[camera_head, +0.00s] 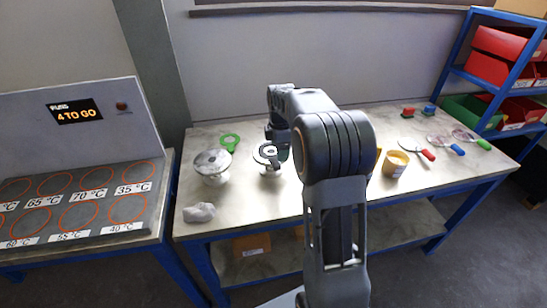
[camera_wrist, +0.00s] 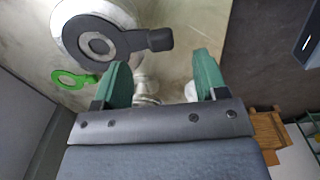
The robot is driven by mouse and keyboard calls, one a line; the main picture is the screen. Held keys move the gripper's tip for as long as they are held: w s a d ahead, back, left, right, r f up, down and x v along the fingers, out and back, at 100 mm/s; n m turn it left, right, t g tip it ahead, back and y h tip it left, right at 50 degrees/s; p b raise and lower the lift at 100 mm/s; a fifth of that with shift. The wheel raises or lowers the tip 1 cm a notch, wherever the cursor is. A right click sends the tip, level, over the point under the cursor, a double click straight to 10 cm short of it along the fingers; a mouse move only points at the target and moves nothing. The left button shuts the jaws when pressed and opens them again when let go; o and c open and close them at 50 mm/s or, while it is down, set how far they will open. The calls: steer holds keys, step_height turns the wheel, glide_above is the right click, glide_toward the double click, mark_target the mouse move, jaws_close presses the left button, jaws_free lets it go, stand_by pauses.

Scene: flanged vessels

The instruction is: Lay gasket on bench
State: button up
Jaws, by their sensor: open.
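A dark ring gasket with a tab (camera_head: 268,153) lies on top of an open-flanged metal vessel (camera_head: 270,171) on the bench (camera_head: 330,203). In the wrist view the gasket (camera_wrist: 128,40) lies on the pale flange (camera_wrist: 72,12), its tab pointing right. A green ring gasket with a tab (camera_head: 230,142) lies flat on the bench behind the vessels; it also shows in the wrist view (camera_wrist: 66,77). My gripper (camera_wrist: 163,67) is open, its green fingers apart and empty, close to the dark gasket's tab. In the head view my arm partly hides it.
A yellow cup (camera_head: 395,164) and several coloured-handled tools (camera_head: 447,143) are at the right. A hot-plate station (camera_head: 80,205) stands left, a bin rack (camera_head: 500,75) right.

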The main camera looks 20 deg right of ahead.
mark_target(276, 165)
steer(key=shift+f+p, duration=0.5)
steer(key=shift+f, duration=2.6)
steer(key=c, duration=1.1)
